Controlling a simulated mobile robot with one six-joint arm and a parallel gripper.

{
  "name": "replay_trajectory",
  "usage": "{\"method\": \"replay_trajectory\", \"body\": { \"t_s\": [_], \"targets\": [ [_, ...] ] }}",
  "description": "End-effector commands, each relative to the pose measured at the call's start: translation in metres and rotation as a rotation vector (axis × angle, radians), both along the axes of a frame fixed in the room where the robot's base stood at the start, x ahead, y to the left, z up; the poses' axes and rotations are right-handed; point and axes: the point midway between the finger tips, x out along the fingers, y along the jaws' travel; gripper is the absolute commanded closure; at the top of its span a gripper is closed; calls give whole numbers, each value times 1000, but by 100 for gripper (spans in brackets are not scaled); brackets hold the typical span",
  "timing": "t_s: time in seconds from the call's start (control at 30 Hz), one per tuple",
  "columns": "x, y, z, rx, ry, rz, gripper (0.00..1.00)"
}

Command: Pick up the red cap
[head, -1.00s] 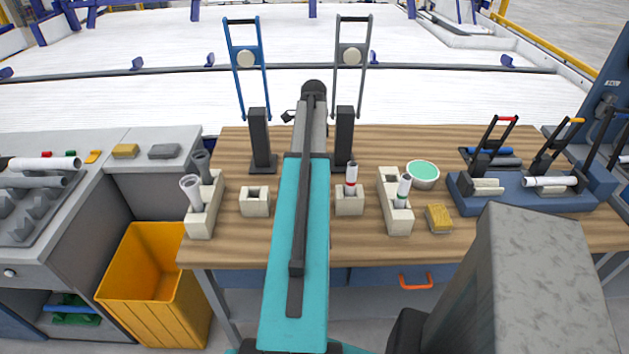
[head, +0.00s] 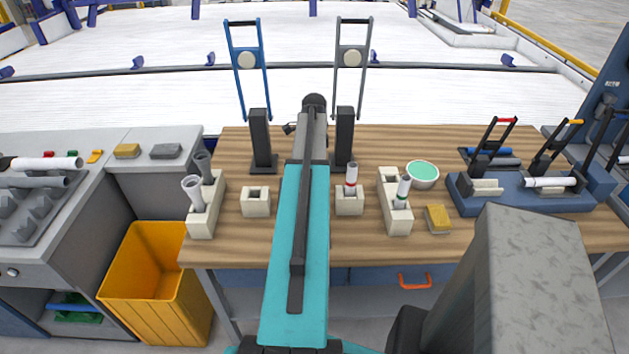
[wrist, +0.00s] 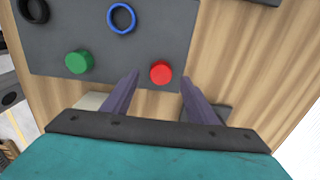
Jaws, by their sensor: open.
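The red cap (wrist: 161,72) sits on a dark grey board (wrist: 100,50) in the wrist view, close to the board's lower right edge. My gripper (wrist: 160,82) is open, with one dark finger on each side of the red cap in the picture. I cannot tell how far the fingertips are above the board. In the head view my teal arm hides the cap, the board and the gripper.
A green cap (wrist: 79,62), a blue ring (wrist: 122,17) and a black ring (wrist: 33,10) share the board. On the wooden table (head: 230,150) stand two tall clamps (head: 260,140) (head: 345,140), with pipe holders (head: 205,220) (head: 349,206) nearer. A yellow bin (head: 155,280) stands at left.

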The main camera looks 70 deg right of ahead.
Motion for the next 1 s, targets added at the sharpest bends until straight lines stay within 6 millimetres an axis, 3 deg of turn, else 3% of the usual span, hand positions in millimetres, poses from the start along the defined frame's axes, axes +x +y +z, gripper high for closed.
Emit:
{"method": "replay_trajectory", "body": {
  "t_s": [0.4,1.0],
  "targets": [
    [0,-2,-32,0,0,-1,47],
    [0,-2,-33,0,0,-1,47]
  ]
}}
